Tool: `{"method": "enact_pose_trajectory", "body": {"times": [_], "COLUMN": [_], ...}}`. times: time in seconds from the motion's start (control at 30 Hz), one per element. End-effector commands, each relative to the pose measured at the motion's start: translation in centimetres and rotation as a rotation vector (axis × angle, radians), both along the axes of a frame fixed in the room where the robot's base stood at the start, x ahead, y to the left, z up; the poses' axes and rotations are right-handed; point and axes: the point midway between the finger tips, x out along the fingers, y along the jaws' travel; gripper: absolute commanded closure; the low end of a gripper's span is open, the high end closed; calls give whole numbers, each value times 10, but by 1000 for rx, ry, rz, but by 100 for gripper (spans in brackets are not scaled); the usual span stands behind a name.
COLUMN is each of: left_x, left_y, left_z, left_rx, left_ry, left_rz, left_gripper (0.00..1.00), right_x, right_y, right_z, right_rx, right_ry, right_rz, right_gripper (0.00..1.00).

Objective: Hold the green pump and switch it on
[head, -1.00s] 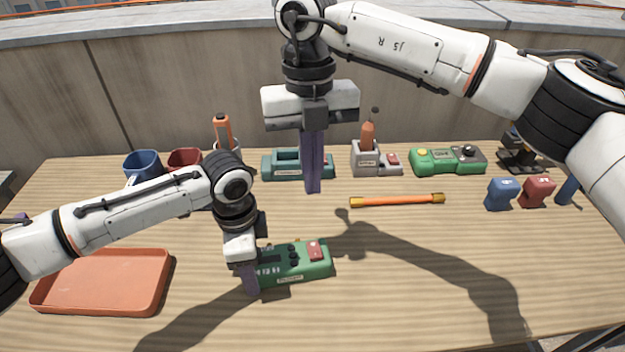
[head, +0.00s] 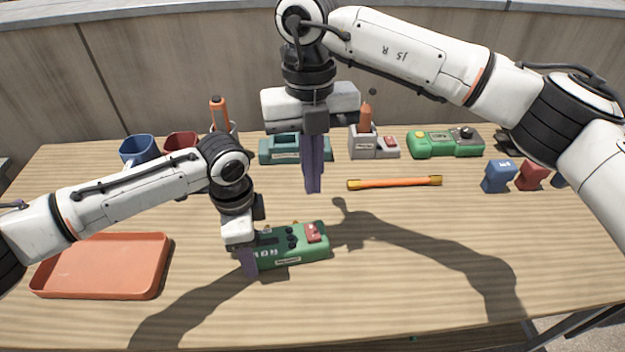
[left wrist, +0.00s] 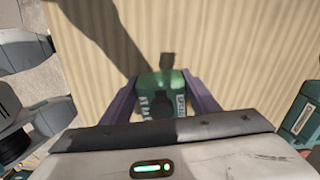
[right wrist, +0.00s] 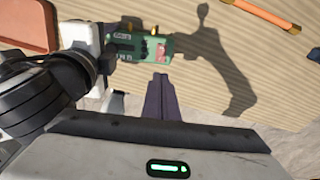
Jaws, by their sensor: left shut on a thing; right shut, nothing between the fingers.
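The green pump (head: 290,250) lies on the table at front centre, with a red switch (head: 313,232) on its right end and dark knobs beside it. My left gripper (head: 250,265) is shut on its left end; the left wrist view shows the pump (left wrist: 163,85) between both fingers. My right gripper (head: 313,190) is shut and empty, pointing down, and shows above and behind the pump in the head view. In the right wrist view its fingertips (right wrist: 160,77) show just below the red switch (right wrist: 158,50) in the picture, apart from it. I cannot tell the switch's position.
An orange tray (head: 100,266) is at left. An orange bar (head: 395,183) lies right of centre. Table at front right is clear.

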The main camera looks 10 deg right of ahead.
Motion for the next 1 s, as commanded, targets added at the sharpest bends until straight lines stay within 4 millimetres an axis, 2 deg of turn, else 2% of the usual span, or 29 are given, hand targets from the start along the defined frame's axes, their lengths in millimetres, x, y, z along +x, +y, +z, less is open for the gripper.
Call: {"method": "enact_pose_trajectory", "body": {"times": [0.3, 0.5, 0.7, 1.0], "left_x": [0, 0, 0, 0], "left_y": [1, 1, 1, 1], "left_z": [0, 0, 0, -1], "left_rx": [3, 3, 3, 3], "left_ry": [0, 1, 1, 1], "left_rz": [2, 2, 1, 1], "left_gripper": [87, 87, 87, 87], "right_x": [-10, -13, -14, -14], "right_y": [0, -1, -1, -1], "right_z": [-70, -100, -113, -114], "right_rx": [-1, -1, 0, 0], "right_ry": [5, 2, 1, 0], "right_rz": [0, 0, 0, -1], "right_gripper": [100, 100, 100, 100]}}
